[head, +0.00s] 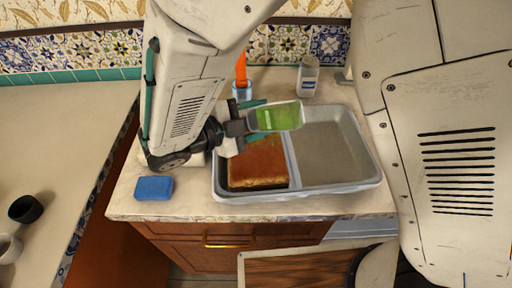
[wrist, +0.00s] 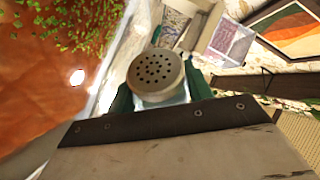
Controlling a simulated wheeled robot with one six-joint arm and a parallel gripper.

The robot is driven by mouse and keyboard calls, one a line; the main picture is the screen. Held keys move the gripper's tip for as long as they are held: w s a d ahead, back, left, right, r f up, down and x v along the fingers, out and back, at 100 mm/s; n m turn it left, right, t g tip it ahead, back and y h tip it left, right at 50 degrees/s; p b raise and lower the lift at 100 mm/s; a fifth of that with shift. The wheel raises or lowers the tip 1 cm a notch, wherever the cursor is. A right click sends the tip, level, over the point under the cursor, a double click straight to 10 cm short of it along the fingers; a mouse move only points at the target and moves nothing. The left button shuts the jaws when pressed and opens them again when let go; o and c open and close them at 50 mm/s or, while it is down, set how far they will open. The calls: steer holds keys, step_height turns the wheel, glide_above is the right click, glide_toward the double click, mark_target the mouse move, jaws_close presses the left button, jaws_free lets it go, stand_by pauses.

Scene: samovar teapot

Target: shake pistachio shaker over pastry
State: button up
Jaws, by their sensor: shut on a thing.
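My gripper (head: 242,126) is shut on the pistachio shaker (head: 276,117), a clear container with green contents. It holds the shaker tilted onto its side above the tray. In the wrist view the shaker's perforated cap (wrist: 156,73) sits between the green fingers. The pastry (head: 259,166), a brown-orange slab, lies in the left compartment of the grey tray (head: 373,183), below the gripper. In the wrist view the pastry (wrist: 50,95) fills the left side, with green bits on its surface at the top. The shaker hides part of the tray's divider.
The tray's right compartment (head: 328,150) looks empty. A blue sponge (head: 154,188) lies left of the tray. A white bottle (head: 308,76) and a blue cup (head: 242,91) with an orange item stand behind. A black cup (head: 26,208) is on the left counter.

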steer(key=shift+s+d, duration=0.85)
steer(key=shift+s, duration=0.3)
steer(key=shift+s+d, duration=0.85)
steer(key=shift+s, duration=0.3)
steer(key=shift+s+d, duration=0.85)
steer(key=shift+s, duration=0.3)
steer(key=shift+r, duration=0.15)
